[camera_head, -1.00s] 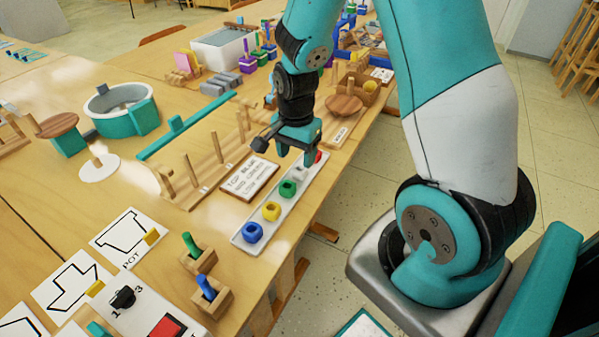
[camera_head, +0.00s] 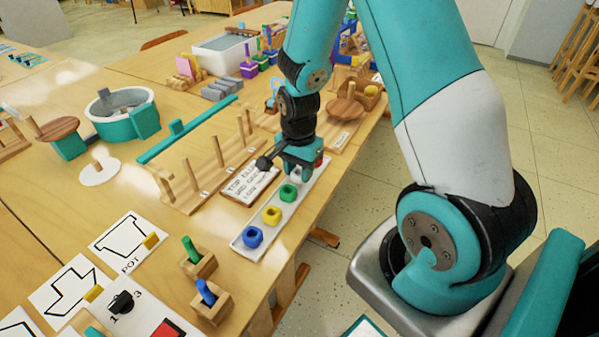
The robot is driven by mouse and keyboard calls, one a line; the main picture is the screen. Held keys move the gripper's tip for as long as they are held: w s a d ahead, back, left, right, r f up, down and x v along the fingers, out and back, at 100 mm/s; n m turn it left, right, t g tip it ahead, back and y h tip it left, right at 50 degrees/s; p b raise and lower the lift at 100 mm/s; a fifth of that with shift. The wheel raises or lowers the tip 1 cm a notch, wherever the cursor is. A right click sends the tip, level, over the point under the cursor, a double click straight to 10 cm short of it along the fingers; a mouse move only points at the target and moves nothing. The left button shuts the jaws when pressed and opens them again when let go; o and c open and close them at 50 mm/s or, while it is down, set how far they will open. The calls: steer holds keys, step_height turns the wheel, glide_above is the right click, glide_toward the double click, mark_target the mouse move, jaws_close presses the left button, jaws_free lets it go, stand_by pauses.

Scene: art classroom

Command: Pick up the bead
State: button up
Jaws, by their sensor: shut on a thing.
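A long white tray (camera_head: 243,247) lies near the table's front edge with a row of beads in it. A blue bead (camera_head: 252,237), a yellow bead (camera_head: 271,215) and a green bead (camera_head: 288,193) sit in its near part. A little red shows at the far end, beside my gripper. My gripper (camera_head: 298,173) is down at the tray, just beyond the green bead, and shut on the white bead, which its fingers almost wholly hide.
A wooden rack of upright pegs (camera_head: 193,175) and a lettered card (camera_head: 247,183) stand just left of the tray. Wooden holders with a green peg (camera_head: 190,250) and a blue peg (camera_head: 206,291) stand nearer. The table's edge is close on the right.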

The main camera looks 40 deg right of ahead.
step_height(320, 180, up, 20)
steer(key=p, duration=0.2)
steer(key=shift+p, duration=0.4)
